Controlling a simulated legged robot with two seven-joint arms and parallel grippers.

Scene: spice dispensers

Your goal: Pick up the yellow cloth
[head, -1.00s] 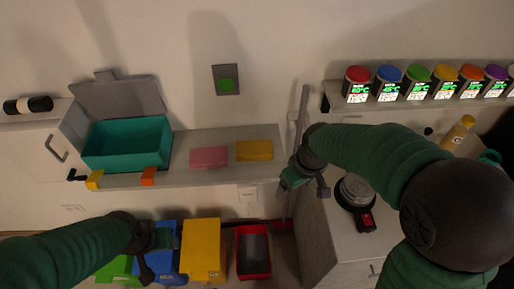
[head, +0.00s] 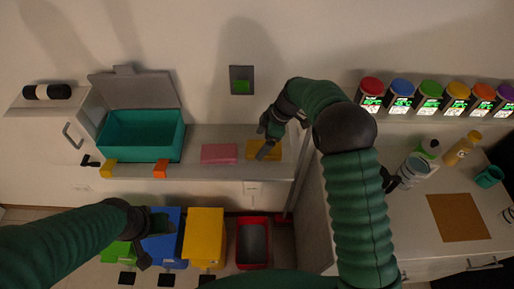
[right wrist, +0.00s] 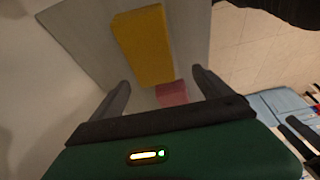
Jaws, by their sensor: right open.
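The yellow cloth (head: 275,151) lies flat on the narrow grey shelf (head: 232,137), to the right of the pink cloth (head: 219,154). My right gripper (head: 266,138) is over the yellow cloth and partly covers it in the head view. In the right wrist view the right gripper (right wrist: 161,78) is open and empty. There the yellow cloth (right wrist: 145,45) lies beyond the fingertips, and the pink cloth (right wrist: 172,93) shows between the fingers. My left gripper (head: 150,238) hangs in front of the blue bin, away from the cloths; its jaws are unclear.
A teal box (head: 141,137) with a raised lid stands left on the shelf. Blue (head: 164,225), yellow (head: 206,230) and red (head: 253,243) bins stand below. Spice dispensers (head: 400,96) line the right wall above a counter with bottles and a brown mat (head: 458,217).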

